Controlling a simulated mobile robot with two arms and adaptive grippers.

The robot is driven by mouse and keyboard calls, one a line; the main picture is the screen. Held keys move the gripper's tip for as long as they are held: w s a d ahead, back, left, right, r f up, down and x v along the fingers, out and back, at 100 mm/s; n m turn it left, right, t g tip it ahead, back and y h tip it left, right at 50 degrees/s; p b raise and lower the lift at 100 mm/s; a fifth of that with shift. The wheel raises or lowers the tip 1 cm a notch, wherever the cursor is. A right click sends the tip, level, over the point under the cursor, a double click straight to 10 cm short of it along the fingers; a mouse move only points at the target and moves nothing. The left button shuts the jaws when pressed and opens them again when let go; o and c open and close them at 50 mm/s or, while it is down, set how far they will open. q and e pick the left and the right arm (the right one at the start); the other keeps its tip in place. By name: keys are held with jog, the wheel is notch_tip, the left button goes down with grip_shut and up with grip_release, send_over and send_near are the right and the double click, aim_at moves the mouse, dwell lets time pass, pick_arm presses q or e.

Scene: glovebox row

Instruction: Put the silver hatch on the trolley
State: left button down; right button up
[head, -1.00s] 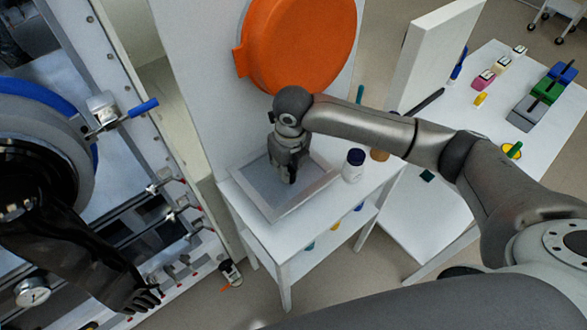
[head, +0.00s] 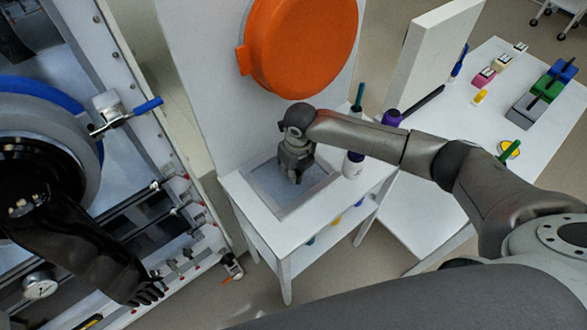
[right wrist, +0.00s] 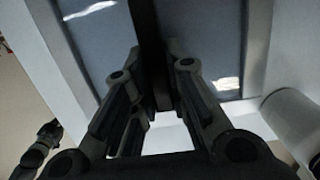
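The silver hatch (head: 279,207), a flat framed grey panel, lies over the top of the white trolley (head: 287,237) and looks flat on it; any small gap under it cannot be seen. It fills much of the right wrist view (right wrist: 95,55), with a dark upright bar across its middle. My right gripper (head: 294,176) points down at the panel's middle. In the right wrist view its fingers (right wrist: 158,100) close in on the dark bar, and the contact itself is dark. My left gripper is not in view.
A white bottle (head: 352,168) stands on the trolley right beside the hatch. A large orange disc (head: 300,45) is behind. At left a black glove (head: 95,260) hangs from the glovebox, near a blue-handled latch (head: 146,106). A white table (head: 420,215) with small items stands right.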

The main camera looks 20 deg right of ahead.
jog(key=o, duration=0.4)
jog(key=shift+r, duration=0.15)
jog(key=r, duration=0.2)
jog(key=r+b, duration=0.1)
jog(key=r, duration=0.2)
jog(key=s+r, duration=0.1)
jog(key=r, duration=0.1)
jog(key=shift+d+r+b, duration=0.15)
jog(key=shift+d+b, duration=0.05)
jog(key=shift+b, duration=0.15)
